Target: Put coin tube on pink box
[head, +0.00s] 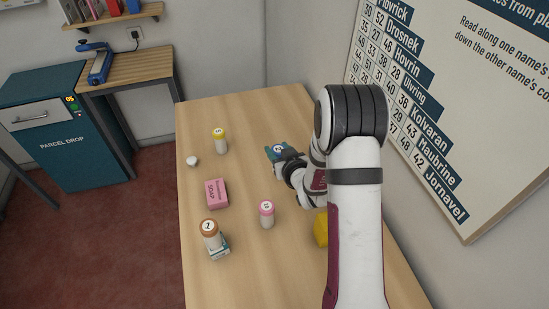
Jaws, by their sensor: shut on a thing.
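The pink box (217,194), printed as soap, lies on the left half of the wooden table with nothing on top. My gripper (278,151) is beyond it to the right, shut around a tube with a blue top (278,148). The gripper hides most of that tube's body, so I cannot tell whether it touches the table. Other similar tubes stand upright: one with a yellow top (219,140) behind the pink box, one with a pink top (267,214) to its right, and one with a brown top (210,236) in front.
A small white and teal box (219,252) is at the foot of the brown-topped tube. A small white lump (192,160) lies near the left edge. A yellow object (321,229) is partly hidden behind my arm. The table (215,110) is clear at its far end.

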